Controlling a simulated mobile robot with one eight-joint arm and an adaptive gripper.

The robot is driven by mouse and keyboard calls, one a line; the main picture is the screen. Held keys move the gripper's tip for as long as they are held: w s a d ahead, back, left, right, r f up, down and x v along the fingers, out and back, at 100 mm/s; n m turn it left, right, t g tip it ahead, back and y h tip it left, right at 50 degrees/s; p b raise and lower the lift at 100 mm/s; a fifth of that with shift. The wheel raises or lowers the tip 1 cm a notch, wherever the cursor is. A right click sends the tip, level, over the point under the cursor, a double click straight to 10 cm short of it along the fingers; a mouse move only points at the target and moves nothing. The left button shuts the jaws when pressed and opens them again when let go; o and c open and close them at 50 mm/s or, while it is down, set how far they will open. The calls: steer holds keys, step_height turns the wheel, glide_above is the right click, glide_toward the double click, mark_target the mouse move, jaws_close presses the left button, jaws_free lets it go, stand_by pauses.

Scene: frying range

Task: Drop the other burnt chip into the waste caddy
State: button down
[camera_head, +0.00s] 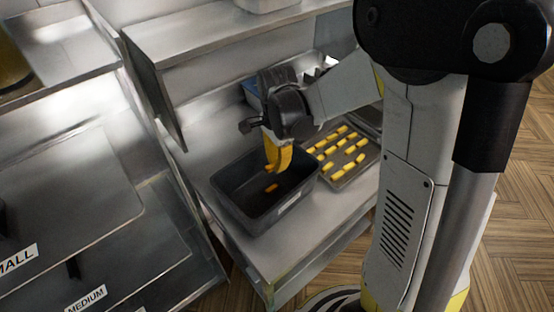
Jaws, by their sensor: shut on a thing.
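The waste caddy (228,192) is a dark, open rectangular bin on the steel counter, with a pale label on its front. A brownish-orange chip (271,188) shows inside it, below my fingertips. My gripper (277,166) has yellow fingers and points down over the caddy's opening, towards its back right. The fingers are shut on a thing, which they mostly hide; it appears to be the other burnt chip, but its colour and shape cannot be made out.
A tray (371,160) with several yellow chips stands just right of the caddy. A blue container (251,92) is partly hidden behind my gripper. A steel shelf (220,45) runs above the counter's back. Steel units labelled SMALL and MEDIUM (86,298) stand at the left.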

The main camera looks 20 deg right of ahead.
steer(key=shift+f, duration=0.7)
steer(key=c, duration=1.4)
jaws_free()
steer(key=shift+r, duration=0.1)
step_height(320, 180, up, 12)
steer(key=shift+s+b, duration=0.1)
steer(key=shift+b, duration=0.2)
